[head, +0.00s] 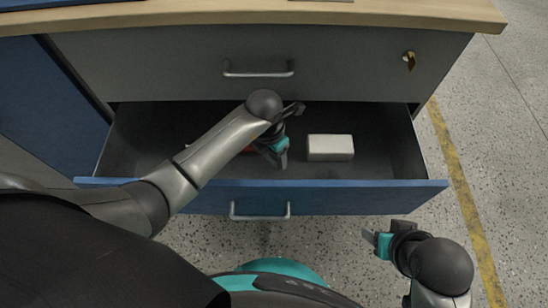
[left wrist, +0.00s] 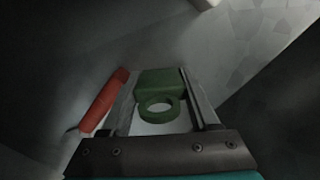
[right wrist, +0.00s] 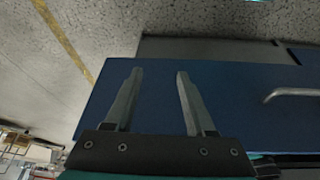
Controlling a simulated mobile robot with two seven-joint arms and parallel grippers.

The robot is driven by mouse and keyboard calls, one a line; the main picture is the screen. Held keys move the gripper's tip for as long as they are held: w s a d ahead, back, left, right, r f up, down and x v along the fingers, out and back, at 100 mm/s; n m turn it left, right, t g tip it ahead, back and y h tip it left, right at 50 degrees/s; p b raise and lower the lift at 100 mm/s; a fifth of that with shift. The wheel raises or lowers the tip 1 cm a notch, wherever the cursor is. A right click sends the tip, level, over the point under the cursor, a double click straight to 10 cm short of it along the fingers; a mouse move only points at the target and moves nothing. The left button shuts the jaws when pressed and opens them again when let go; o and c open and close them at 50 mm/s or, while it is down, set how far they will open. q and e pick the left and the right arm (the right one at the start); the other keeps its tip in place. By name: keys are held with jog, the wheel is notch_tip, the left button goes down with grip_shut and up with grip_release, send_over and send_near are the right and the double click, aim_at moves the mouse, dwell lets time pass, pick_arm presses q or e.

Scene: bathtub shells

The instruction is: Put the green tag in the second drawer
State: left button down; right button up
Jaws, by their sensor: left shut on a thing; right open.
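The green tag (left wrist: 160,93), a block with a ring on it, is between the fingers of my left gripper (left wrist: 165,85) in the left wrist view. My left gripper is shut on it. In the head view my left gripper (head: 281,157) is over the inside of the open second drawer (head: 380,190), below the top drawer; the tag is hidden there. My right gripper (right wrist: 155,85) is open and empty. In the head view the right gripper (head: 376,241) is in front of the drawer, right of its handle.
A white box (head: 330,148) lies in the drawer, right of my left gripper. A red-handled item (left wrist: 104,100) lies beside the tag, mostly hidden by my arm in the head view. The closed top drawer (head: 340,72) has a key. The drawer's right part is bare.

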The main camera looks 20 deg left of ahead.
pick_arm(q)
jog(key=shift+f, duration=0.45)
pick_arm(e)
jog(key=shift+r, duration=0.65)
pick_arm(q)
jog(key=shift+f+b, duration=0.2)
jog(key=shift+b, duration=0.1)
jog(key=shift+c, duration=2.1)
grip_release()
jog(key=shift+r, duration=0.1)
jog(key=shift+r, duration=0.25)
jog(key=r+p, duration=0.1)
jog(key=r, duration=0.1)
jog(key=r+p, duration=0.1)
jog(key=r, duration=0.1)
jog(key=r+p, duration=0.2)
jog(key=shift+s+a+r, duration=0.1)
jog(key=shift+s+a, duration=0.1)
jog(key=shift+s, duration=0.05)
jog(key=shift+s+r, duration=0.1)
jog(key=shift+r, duration=0.4)
pick_arm(e)
notch_tip(320, 180, down, 9)
jog(key=s+g, duration=0.1)
